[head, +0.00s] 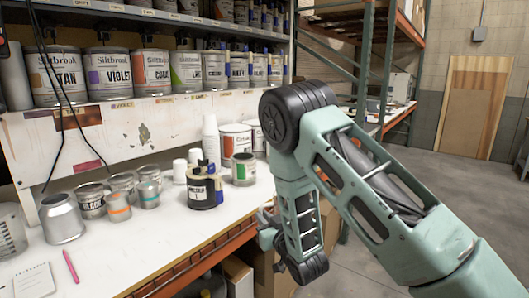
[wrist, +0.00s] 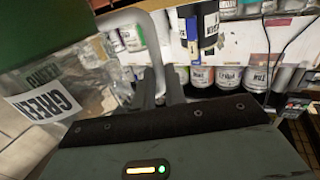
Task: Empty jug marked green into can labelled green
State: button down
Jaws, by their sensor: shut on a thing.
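My gripper (wrist: 160,88) is shut on the handle (wrist: 155,45) of a clear jug in the wrist view. The jug (wrist: 85,75) carries a white label reading GREEN, upside down in this view, and holds dark green liquid (wrist: 35,25). In the head view my gripper (head: 268,225) is at the bench's front edge, partly behind my arm, and the jug is hidden there. A small can with a green label (head: 243,169) stands on the bench, behind and left of my gripper. I cannot read its wording or see its inside.
A dark-filled vessel with a white label (head: 203,190) stands just left of the can. White paper cups (head: 211,135) and a larger tin (head: 235,138) are behind. Several small cans and a grey metal vessel (head: 62,218) are left. The bench front (head: 150,245) is mostly clear.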

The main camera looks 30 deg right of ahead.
aim_at(244, 164)
jog(key=i+l+z, duration=0.45)
jog(key=i+l, duration=0.3)
jog(key=i+l+z, duration=0.4)
jog(key=i+l, duration=0.3)
jog(key=i, duration=0.2)
